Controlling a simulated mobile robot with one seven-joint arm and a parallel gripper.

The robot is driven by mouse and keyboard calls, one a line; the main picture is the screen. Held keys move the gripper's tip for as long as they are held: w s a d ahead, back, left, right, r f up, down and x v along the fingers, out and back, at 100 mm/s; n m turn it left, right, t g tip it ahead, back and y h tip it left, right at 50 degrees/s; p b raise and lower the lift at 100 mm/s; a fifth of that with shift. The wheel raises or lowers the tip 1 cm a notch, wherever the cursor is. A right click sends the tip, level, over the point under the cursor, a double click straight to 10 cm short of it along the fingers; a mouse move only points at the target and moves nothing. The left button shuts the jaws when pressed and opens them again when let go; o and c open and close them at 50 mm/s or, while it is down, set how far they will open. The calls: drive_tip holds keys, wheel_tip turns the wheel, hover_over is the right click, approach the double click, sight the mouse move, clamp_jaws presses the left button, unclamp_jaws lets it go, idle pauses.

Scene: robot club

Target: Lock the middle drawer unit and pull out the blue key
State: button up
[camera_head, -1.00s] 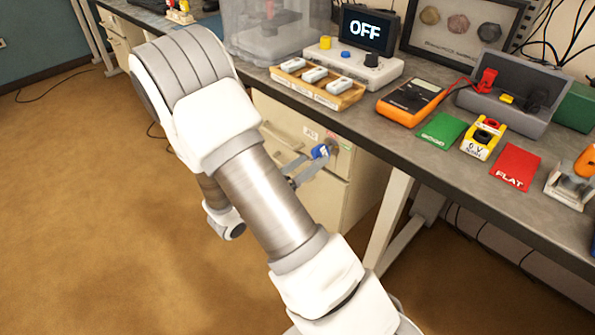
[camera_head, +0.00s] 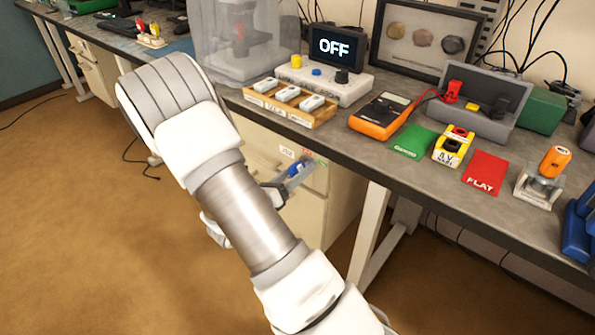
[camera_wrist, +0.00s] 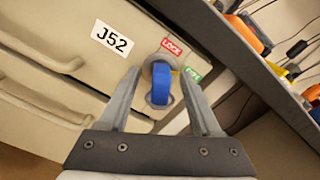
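The beige drawer unit (camera_head: 312,213) stands under the workbench. It also shows in the wrist view (camera_wrist: 75,70), with a white "J52" label (camera_wrist: 112,38) on its front. The blue key (camera_wrist: 162,86) sits in the lock near the drawer's upper right corner, and also shows in the head view (camera_head: 295,169). A red "LOCK" label (camera_wrist: 172,47) is just above it and a green label (camera_wrist: 193,74) is to its right. My gripper (camera_wrist: 161,82) is open, one finger on each side of the key, with gaps visible. In the head view my gripper (camera_head: 287,179) partly covers the lock.
The workbench edge (camera_wrist: 220,38) overhangs close to the right of the lock. A drawer handle (camera_wrist: 45,55) juts out to the left. On the bench are an orange multimeter (camera_head: 381,115), a screen reading OFF (camera_head: 335,46) and a wooden tray (camera_head: 320,118). The floor at left is mostly clear.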

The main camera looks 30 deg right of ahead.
clamp_jaws()
